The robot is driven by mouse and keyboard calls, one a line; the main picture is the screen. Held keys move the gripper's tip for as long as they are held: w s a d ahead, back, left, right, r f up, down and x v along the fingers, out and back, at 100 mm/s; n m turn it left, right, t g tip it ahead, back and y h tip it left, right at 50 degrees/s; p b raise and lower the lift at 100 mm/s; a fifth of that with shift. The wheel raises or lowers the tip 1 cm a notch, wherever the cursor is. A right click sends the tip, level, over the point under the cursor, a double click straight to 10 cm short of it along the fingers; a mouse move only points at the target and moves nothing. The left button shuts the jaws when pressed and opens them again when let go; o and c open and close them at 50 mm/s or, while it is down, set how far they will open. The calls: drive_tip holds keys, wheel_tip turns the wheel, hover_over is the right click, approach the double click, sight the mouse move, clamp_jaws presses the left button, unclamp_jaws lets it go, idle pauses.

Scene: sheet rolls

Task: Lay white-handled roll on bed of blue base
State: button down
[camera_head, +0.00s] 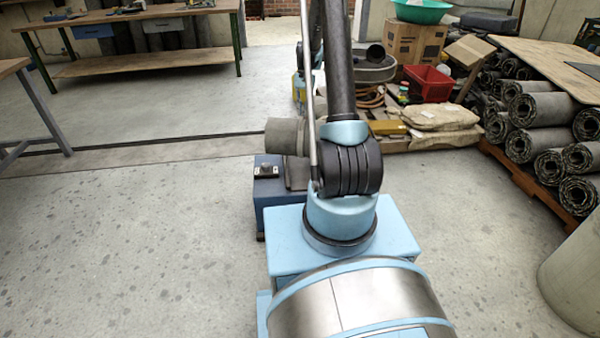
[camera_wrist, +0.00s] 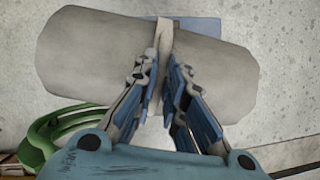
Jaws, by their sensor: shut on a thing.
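The white-handled roll is a thick grey cylinder (camera_wrist: 90,55) with a pale strap handle (camera_wrist: 163,38) around its middle. In the wrist view my gripper (camera_wrist: 163,72) is shut on this handle, its two blue-padded fingers on either side of it. In the head view the roll's left end (camera_head: 284,137) shows beside my arm; the rest of it and my gripper are hidden. The blue base (camera_head: 268,212) stands on the floor behind my body, partly hidden by it. The roll appears over or close to the base; I cannot tell whether they touch. A blue patch (camera_wrist: 205,26) shows behind the roll in the wrist view.
A workbench (camera_head: 150,18) stands at the back left. Stacked rolls (camera_head: 540,112) lie on a pallet at the right. A red bin (camera_head: 428,84), cardboard box (camera_head: 414,42) and sacks (camera_head: 440,117) stand at the back. The floor left of the base is clear.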

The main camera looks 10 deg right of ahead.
sight(302, 129)
drive_tip(key=m, duration=0.2)
drive_tip(key=m+t+y, duration=0.1)
drive_tip(key=m, duration=0.1)
drive_tip(key=m+y, duration=0.1)
drive_tip(key=m, duration=0.2)
drive_tip(key=shift+f+t, duration=0.3)
drive_tip(key=m+t, duration=0.1)
drive_tip(key=m, duration=0.2)
drive_tip(key=shift+w+y, duration=0.15)
drive_tip(key=shift+y, duration=0.25)
drive_tip(key=m+t, duration=0.1)
drive_tip(key=m, duration=0.1)
drive_tip(key=m+t, duration=0.1)
drive_tip(key=m, duration=0.2)
drive_tip(key=shift+w+r, duration=0.15)
drive_tip(key=shift+w, duration=0.05)
drive_tip(key=shift+f, duration=4.95)
drive_tip(key=c, duration=1.7)
unclamp_jaws()
drive_tip(key=shift+f, duration=0.1)
drive_tip(key=shift+o, duration=0.2)
